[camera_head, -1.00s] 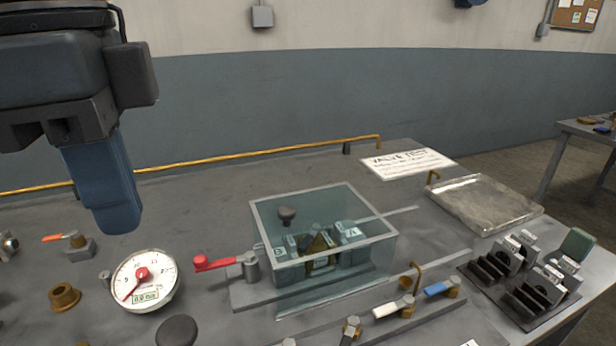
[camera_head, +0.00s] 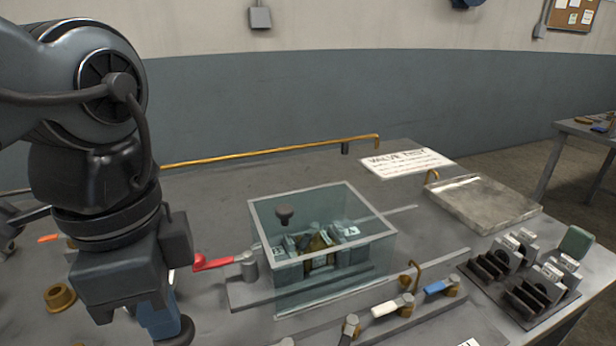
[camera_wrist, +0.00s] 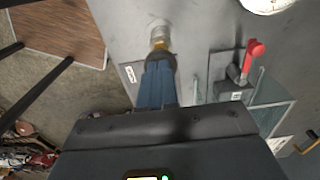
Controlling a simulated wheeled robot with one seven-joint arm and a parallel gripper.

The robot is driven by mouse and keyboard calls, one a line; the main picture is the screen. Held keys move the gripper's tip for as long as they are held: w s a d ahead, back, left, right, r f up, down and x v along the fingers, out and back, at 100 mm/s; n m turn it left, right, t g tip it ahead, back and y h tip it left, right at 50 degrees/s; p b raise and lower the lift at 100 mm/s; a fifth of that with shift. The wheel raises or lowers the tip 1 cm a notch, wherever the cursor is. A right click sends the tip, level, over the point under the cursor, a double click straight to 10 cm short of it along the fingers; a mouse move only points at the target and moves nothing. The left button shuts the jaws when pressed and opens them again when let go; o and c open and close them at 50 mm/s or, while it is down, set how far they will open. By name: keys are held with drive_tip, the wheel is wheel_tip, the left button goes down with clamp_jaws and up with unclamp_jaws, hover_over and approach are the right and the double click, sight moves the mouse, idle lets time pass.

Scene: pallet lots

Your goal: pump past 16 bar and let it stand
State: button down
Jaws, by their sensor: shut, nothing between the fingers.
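My gripper (camera_head: 158,318) is shut and empty, pointing down at the lower left of the head view. Its blue fingers are at a dark round knob (camera_head: 180,334), partly hidden by them. In the wrist view the shut fingers (camera_wrist: 158,68) end at the dark knob (camera_wrist: 160,52), with brass beyond it. I cannot tell whether they touch it. The pressure gauge is hidden behind my arm in the head view; only a sliver of its white dial (camera_wrist: 266,4) shows in the wrist view, with no readable value. The red-handled valve (camera_head: 212,262) stands beside the clear box.
The clear guard box (camera_head: 372,245) covers the blocks at the centre. White (camera_head: 388,309) and blue (camera_head: 437,288) levers are in front. A tray (camera_head: 485,203), a VALVE TEST sheet (camera_head: 405,162) and a rack of blocks (camera_head: 520,283) lie right. A brass bushing (camera_head: 60,297) is left.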

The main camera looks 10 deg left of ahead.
drive_tip(key=shift+f, duration=1.85)
drive_tip(key=shift+s+d, duration=0.1)
wheel_tip(320, 180, up, 8)
drive_tip(key=shift+r+p, duration=0.15)
drive_tip(key=shift+p, duration=0.15)
drive_tip(key=shift+r, duration=0.1)
